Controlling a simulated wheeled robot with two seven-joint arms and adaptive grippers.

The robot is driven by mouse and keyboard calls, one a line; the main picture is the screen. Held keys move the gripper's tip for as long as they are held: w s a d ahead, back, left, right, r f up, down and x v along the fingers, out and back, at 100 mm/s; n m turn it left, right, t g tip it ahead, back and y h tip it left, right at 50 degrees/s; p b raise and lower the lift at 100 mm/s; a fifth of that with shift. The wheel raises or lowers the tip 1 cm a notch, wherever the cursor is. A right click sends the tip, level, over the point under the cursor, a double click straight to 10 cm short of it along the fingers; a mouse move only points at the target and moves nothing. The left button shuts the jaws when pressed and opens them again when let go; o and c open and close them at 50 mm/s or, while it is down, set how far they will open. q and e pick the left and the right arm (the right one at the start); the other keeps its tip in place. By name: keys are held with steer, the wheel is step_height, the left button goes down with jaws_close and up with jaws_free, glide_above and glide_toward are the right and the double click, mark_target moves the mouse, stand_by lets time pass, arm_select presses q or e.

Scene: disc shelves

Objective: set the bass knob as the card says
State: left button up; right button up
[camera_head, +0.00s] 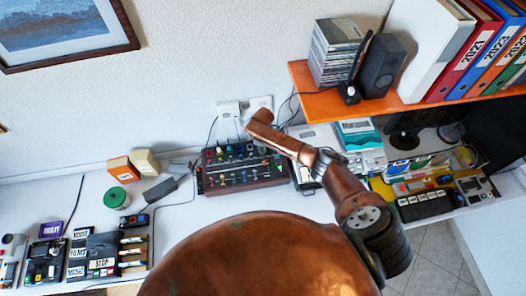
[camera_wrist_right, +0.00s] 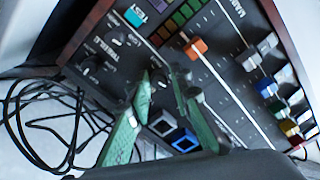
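The dark mixer (camera_head: 245,176) with rows of knobs and faders lies on the white desk, below the wall socket. In the right wrist view its panel fills the upper part, tilted, with a knob by the "TREBLE" print (camera_wrist_right: 90,66) at left. My right gripper (camera_wrist_right: 162,77) has two green fingers reaching down to the panel. A small dark knob (camera_wrist_right: 159,79) shows between its fingertips, with the fingers apart; contact is unclear. The print beside this knob is too blurred to read. I cannot make out a card with a bass setting. My left gripper is not in view.
Loose black cables (camera_wrist_right: 55,120) lie beside the mixer. An orange shelf (camera_head: 345,104) with discs, a speaker and binders overhangs the right side. A green round tin (camera_head: 116,198) and small boxes stand left of the mixer. Labelled boxes fill the desk's left end.

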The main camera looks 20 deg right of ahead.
steer(key=shift+w+f, duration=0.15)
steer(key=shift+w, duration=0.05)
jaws_close()
steer(key=shift+m+p, duration=0.5)
steer(key=shift+m, duration=0.2)
steer(key=m+p, duration=0.2)
steer(key=m, duration=0.1)
steer(key=m+p, duration=0.2)
steer(key=m, duration=0.2)
steer(key=shift+m, duration=0.4)
steer(key=m+p, duration=0.1)
steer(key=m, duration=0.4)
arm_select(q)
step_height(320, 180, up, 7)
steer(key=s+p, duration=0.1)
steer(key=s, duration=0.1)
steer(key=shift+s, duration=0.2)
arm_select(e)
steer(key=m, duration=0.5)
steer(key=shift+m, duration=0.4)
